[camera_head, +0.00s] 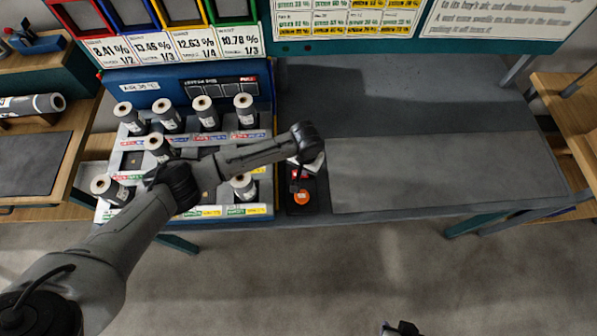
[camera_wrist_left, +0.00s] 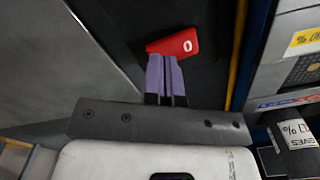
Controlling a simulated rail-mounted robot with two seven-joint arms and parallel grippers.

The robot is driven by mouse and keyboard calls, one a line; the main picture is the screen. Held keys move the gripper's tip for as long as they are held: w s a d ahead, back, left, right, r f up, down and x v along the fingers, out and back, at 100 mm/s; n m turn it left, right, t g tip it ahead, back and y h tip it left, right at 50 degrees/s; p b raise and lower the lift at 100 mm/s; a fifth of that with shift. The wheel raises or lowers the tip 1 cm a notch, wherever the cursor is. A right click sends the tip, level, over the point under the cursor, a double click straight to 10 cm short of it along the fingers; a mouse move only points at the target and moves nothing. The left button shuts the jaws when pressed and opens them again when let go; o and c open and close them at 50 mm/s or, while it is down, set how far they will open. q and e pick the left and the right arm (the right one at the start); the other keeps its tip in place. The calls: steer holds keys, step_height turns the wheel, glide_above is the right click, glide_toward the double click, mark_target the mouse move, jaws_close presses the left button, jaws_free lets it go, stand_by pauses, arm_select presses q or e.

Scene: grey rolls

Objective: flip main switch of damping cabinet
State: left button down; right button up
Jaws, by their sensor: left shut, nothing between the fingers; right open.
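A red switch piece marked 0 (camera_wrist_left: 172,44) sits on a dark panel in the left wrist view. My left gripper (camera_wrist_left: 166,60) is shut and empty, its purple fingertips at the lower edge of the red piece; I cannot tell whether they touch. In the head view my left arm reaches over the rack, with the left gripper (camera_head: 300,178) over a narrow black panel (camera_head: 313,205). A round orange-red part (camera_head: 302,197) shows on this panel. My right gripper (camera_head: 402,328) barely shows at the bottom edge, open.
A rack (camera_head: 225,133) of grey rolls stands left of the panel, partly under my left arm. A grey table (camera_head: 430,172) to the right is bare. Display boards stand behind. A wooden bench with a roll (camera_head: 30,104) is at far left.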

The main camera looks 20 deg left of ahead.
arm_select(q)
steer(key=shift+f, duration=0.4)
steer(key=shift+f, duration=0.3)
stand_by(0.4)
steer(key=shift+r+p, duration=0.85)
step_height(320, 180, up, 6)
steer(key=p, duration=0.6)
steer(key=shift+f+p, duration=0.25)
steer(key=shift+p, duration=0.15)
